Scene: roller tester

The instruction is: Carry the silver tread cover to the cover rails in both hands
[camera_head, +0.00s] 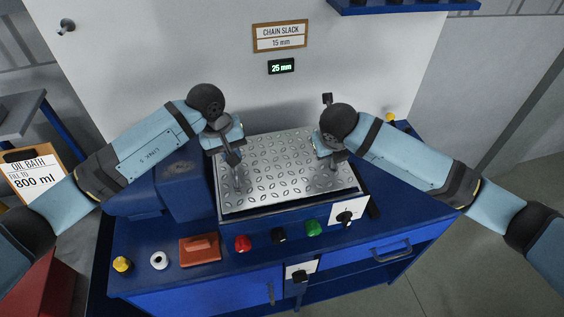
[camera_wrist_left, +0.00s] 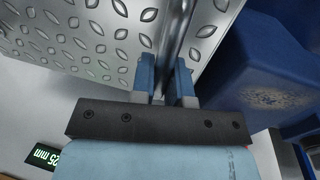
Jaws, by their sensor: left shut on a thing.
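The silver tread cover (camera_head: 285,160), a diamond-pattern metal plate, lies level over the top of the blue roller tester at the middle of the bench. My left gripper (camera_head: 233,160) is at its left side, shut on the upright bar of the cover's left handle (camera_head: 238,180). The left wrist view shows that bar between the fingers (camera_wrist_left: 165,78), with the cover (camera_wrist_left: 90,35) beside it. My right gripper (camera_head: 332,160) is at the cover's right side, by the right handle; its fingers are too hidden to tell their state. The cover rails cannot be made out.
A blue housing (camera_head: 186,185) stands close left of the cover. A wall display (camera_head: 281,67) reads 25 mm.

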